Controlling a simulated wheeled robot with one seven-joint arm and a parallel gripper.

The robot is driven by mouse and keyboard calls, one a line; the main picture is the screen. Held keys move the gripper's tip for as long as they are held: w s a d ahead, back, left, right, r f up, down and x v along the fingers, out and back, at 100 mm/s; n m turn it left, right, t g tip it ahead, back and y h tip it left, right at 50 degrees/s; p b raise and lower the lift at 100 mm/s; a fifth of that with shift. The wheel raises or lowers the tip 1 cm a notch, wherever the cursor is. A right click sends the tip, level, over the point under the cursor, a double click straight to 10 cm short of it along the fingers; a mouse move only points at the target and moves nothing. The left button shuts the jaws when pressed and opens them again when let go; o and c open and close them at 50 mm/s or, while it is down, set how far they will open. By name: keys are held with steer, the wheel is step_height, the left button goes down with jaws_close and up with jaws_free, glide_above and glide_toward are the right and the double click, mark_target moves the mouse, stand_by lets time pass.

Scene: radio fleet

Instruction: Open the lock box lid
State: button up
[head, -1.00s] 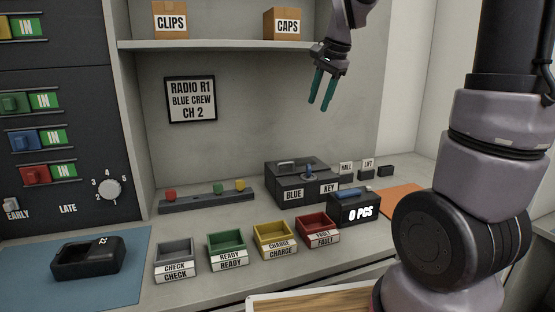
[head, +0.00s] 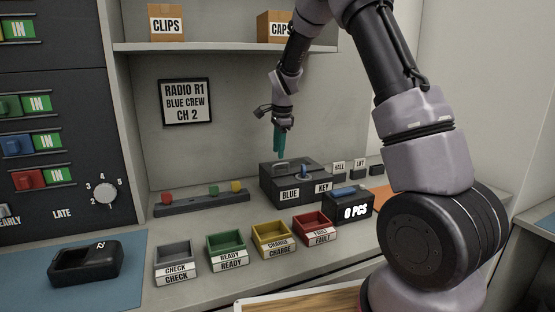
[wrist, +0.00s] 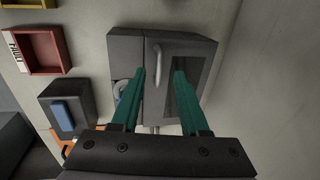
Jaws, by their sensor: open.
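The dark grey lock box (head: 293,184) stands on the counter in the head view, with BLUE and KEY labels on its front. Its lid looks closed, with a raised handle (head: 281,165) on top. A blue key (head: 305,171) sits at the right part of the box top. My gripper (head: 280,154) is open and empty, pointing down just above the handle. In the wrist view my gripper (wrist: 157,72) has its two green fingers apart over the box (wrist: 198,48), and the metal handle (wrist: 158,62) shows between them. Whether the fingers touch it I cannot tell.
Grey, green, yellow and red (head: 312,228) trays line the counter front. A 0 PCS counter box (head: 348,205) stands right of the lock box. A bar with coloured blocks (head: 202,202) lies to its left. A shelf (head: 225,47) hangs above, near my arm.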

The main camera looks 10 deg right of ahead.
mark_target(278, 164)
steer(key=shift+w+f, duration=0.2)
steer(key=shift+f, duration=0.85)
steer(key=shift+w+f, duration=0.2)
steer(key=shift+f, duration=0.8)
jaws_close()
